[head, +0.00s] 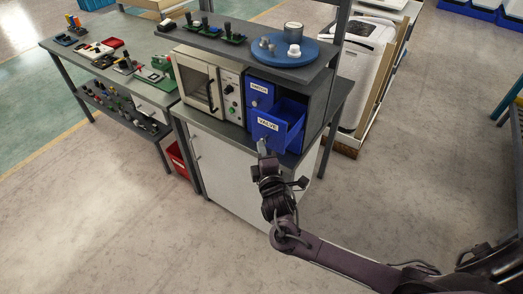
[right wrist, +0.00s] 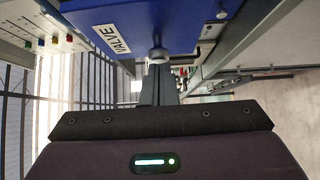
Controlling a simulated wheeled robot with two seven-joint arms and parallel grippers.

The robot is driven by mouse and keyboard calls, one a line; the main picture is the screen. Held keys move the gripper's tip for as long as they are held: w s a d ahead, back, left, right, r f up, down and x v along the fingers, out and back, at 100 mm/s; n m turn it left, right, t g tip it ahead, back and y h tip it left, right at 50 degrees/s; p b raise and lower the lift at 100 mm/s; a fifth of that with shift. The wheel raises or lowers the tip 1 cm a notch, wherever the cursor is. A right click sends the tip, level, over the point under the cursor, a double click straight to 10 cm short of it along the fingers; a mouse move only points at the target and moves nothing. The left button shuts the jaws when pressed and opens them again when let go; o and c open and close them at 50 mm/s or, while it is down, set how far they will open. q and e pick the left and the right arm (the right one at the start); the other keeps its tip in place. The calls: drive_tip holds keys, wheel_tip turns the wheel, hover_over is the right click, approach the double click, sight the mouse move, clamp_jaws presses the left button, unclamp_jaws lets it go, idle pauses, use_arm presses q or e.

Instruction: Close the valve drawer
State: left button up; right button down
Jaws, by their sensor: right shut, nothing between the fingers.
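The blue valve drawer (head: 277,128), labelled VALVE, stands pulled out of its cabinet below the SWITCH drawer (head: 260,94), which looks shut. My right gripper (head: 262,147) is at the front of the valve drawer, near the lower part of its face. In the right wrist view the valve drawer (right wrist: 150,22) fills the top, with its round knob (right wrist: 158,53) right at the tips of my shut fingers (right wrist: 159,72). The fingers hold nothing; I cannot tell whether they touch the knob. My left gripper is not in view.
A white oven-like device (head: 208,85) stands left of the drawers on the bench. A blue round tray (head: 272,53) with metal and white parts sits on the shelf above. A white cabinet (head: 222,172) is below. The floor (head: 120,230) in front is clear.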

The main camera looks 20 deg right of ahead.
sight(289, 128)
drive_tip(key=w+d+b, duration=0.1)
drive_tip(key=w+d, duration=0.1)
drive_tip(key=d, duration=0.1)
drive_tip(key=w+d+b, duration=0.1)
drive_tip(key=w+d, duration=0.2)
drive_tip(key=d, duration=0.1)
drive_tip(key=w+d+b, duration=0.1)
drive_tip(key=w+d, duration=0.2)
drive_tip(key=d, duration=0.1)
drive_tip(key=shift+w+f, duration=0.1)
drive_tip(key=shift+w, duration=0.15)
drive_tip(key=shift+d+r, duration=0.1)
drive_tip(key=shift+r, duration=0.3)
